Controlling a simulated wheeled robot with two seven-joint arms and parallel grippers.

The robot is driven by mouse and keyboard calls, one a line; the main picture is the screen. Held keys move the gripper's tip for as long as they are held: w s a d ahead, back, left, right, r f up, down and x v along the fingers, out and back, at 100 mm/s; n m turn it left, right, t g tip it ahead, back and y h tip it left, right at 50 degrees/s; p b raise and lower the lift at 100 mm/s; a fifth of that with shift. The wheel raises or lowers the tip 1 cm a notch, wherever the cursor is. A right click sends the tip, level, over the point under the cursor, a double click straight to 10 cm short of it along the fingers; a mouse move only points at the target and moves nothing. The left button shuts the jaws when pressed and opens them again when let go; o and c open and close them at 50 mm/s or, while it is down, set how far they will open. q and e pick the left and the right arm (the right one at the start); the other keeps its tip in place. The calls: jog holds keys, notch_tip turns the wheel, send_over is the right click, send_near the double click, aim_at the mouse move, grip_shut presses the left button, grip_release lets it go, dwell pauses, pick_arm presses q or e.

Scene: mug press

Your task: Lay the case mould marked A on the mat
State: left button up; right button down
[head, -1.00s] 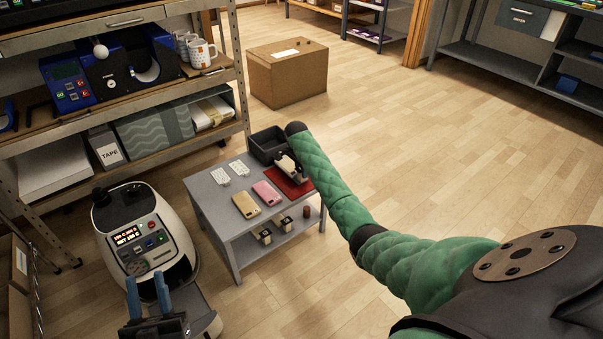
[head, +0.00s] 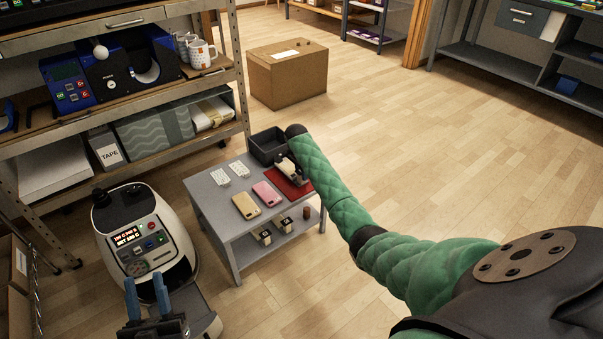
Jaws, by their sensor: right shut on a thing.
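The red mat (head: 295,192) lies on the right part of the small grey table's top. My right gripper (head: 291,172) is at the mat, at the end of the green-sleeved arm. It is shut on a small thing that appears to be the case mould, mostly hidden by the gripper. I cannot read a letter A on it, nor tell whether it touches the mat.
A white press machine (head: 145,243) stands left. Floor to the right is clear.

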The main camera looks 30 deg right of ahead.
jog(key=c, duration=1.2)
grip_release()
pick_arm(q)
jog(key=shift+w+f, duration=0.15)
jog(key=shift+f, duration=0.2)
pick_arm(e)
jog(key=shift+o, duration=0.2)
pick_arm(q)
jog(key=shift+r, duration=0.1)
